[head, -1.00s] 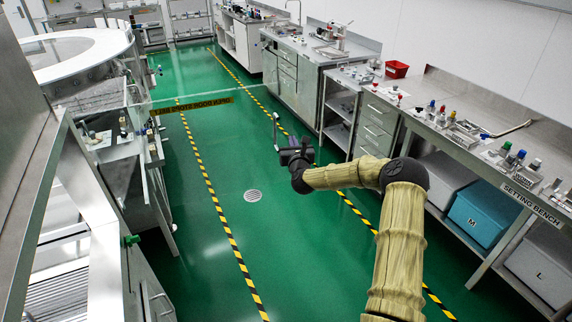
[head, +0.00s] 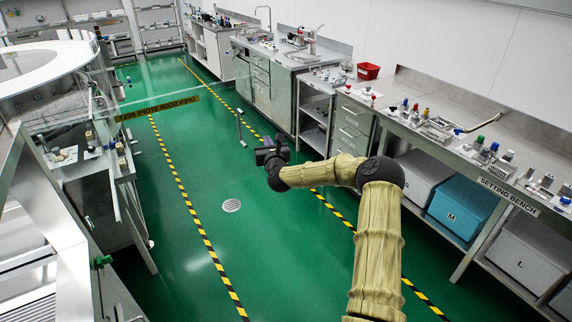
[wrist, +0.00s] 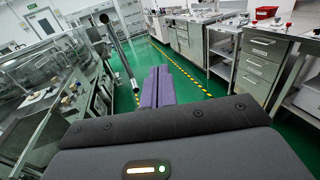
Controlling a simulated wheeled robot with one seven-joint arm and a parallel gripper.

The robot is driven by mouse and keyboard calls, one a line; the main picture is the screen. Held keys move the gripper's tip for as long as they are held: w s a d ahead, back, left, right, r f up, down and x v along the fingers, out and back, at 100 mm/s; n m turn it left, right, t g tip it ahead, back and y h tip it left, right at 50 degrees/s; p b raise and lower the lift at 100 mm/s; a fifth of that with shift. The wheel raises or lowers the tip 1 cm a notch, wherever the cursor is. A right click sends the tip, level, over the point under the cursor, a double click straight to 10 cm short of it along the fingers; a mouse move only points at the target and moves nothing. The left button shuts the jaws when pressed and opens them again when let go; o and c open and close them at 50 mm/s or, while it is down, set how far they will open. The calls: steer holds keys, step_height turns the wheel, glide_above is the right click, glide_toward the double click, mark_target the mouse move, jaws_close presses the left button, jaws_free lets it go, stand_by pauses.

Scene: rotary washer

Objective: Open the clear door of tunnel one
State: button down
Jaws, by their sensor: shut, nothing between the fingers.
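The rotary washer (head: 60,50), with a white round top, stands at the left in the head view. A yellow-and-black label (head: 157,108), its lettering reversed, appears to sit on a clear panel, probably the door; the panel's outline and how far it stands open are hard to tell. A slim grey upright bar (head: 240,128), perhaps its handle, stands near my gripper (head: 270,148). In the wrist view the bar (wrist: 120,52) is left of my gripper's purple fingers (wrist: 158,86). They are shut, empty and apart from the bar.
The setting bench (head: 470,150) runs along the right, with bins beneath, including a blue one (head: 462,207). Steel cabinets (head: 352,125) continue behind it. The green aisle floor is open between striped lines, with a round drain (head: 231,205).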

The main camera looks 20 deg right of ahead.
steer(key=s+d+b, duration=0.2)
steer(key=s+b, duration=0.1)
steer(key=s, duration=0.8)
steer(key=shift+s+d+b, duration=0.2)
steer(key=shift+s+b, duration=0.1)
steer(key=shift+s, duration=0.1)
steer(key=s+a+f+n+g+y, duration=0.3)
steer(key=s+a+f+n+g, duration=0.1)
steer(key=a+n, duration=0.5)
steer(key=s+a+f+n+g+y, duration=0.3)
steer(key=s+a+f+n, duration=0.3)
steer(key=n, duration=0.4)
steer(key=s+r+n+g+h, duration=0.1)
steer(key=s+n+g, duration=0.3)
steer(key=s+n, duration=0.5)
steer(key=s+d+r+n+g+h, duration=0.1)
steer(key=s+r+n+g+h, duration=0.1)
steer(key=s+n, duration=0.7)
steer(key=s+r+g, duration=0.1)
steer(key=s+g, duration=0.1)
steer(key=s, duration=0.5)
steer(key=shift+r+n, duration=0.25)
steer(key=shift+n, duration=0.05)
